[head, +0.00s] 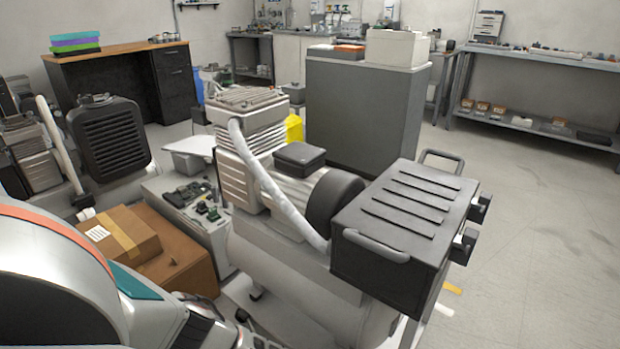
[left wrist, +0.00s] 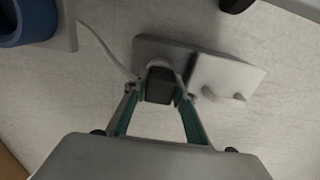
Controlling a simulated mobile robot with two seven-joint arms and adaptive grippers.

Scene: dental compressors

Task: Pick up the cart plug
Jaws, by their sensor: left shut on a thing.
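My left gripper (left wrist: 162,80) shows in the left wrist view with its two green-sided fingers closed on a dark block-shaped plug (left wrist: 160,88), which I take to be the cart plug. The plug is at a flat grey and white piece (left wrist: 222,76) with small pegs on its white part. I cannot tell whether the plug touches this piece or only lies over it. A pale cable (left wrist: 100,45) runs from the upper left to the plug area. In the head view my left arm fills the lower left, and the plug cannot be made out. My right gripper is not in view.
A large compressor (head: 275,180) with a dark box (head: 405,220) stands in the middle of the head view. Cardboard boxes (head: 130,240) lie near my left arm. A blue round container (left wrist: 25,22) is at the wrist view's upper left. Floor is open at right.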

